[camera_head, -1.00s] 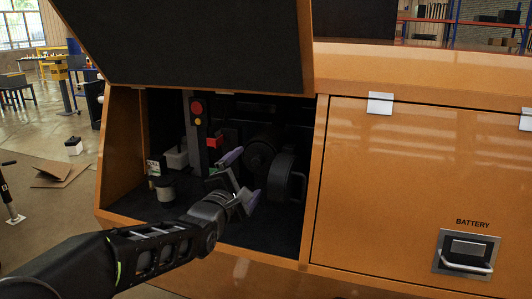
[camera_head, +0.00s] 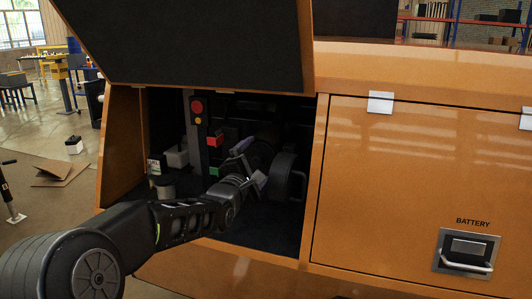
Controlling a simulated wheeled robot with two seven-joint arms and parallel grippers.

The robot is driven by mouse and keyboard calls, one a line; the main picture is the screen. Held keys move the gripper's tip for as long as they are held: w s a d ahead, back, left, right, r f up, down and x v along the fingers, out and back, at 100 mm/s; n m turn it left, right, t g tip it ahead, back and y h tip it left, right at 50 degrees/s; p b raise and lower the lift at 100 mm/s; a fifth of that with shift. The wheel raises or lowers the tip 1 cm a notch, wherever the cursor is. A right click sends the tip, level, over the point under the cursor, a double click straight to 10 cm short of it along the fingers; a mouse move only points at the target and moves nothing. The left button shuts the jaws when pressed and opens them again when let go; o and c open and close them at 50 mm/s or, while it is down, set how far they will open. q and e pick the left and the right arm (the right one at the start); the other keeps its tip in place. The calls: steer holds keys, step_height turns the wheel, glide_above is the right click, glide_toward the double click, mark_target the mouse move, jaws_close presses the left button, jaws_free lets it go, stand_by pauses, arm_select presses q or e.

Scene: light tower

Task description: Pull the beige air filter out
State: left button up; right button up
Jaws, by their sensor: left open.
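My left gripper (camera_head: 252,166) reaches into the open compartment of the orange light tower (camera_head: 345,180). It is open, with one pale purple finger higher and the other lower right. Its fingers are in front of a dark round housing (camera_head: 284,174), which has a handle-like loop on its right side. I cannot tell whether they touch it. I cannot make out a clearly beige air filter; the gripper and wrist hide part of the dark interior. My right gripper is not in view.
The raised lid (camera_head: 190,45) hangs over the compartment. A dark post with a red button (camera_head: 197,107) stands behind the gripper. Small pale containers (camera_head: 156,168) sit at the left inside. The closed battery door (camera_head: 400,185) is to the right.

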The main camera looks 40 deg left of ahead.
arm_select(q)
steer(key=shift+b, duration=0.6)
stand_by(0.7)
stand_by(0.3)
steer(key=c, duration=1.4)
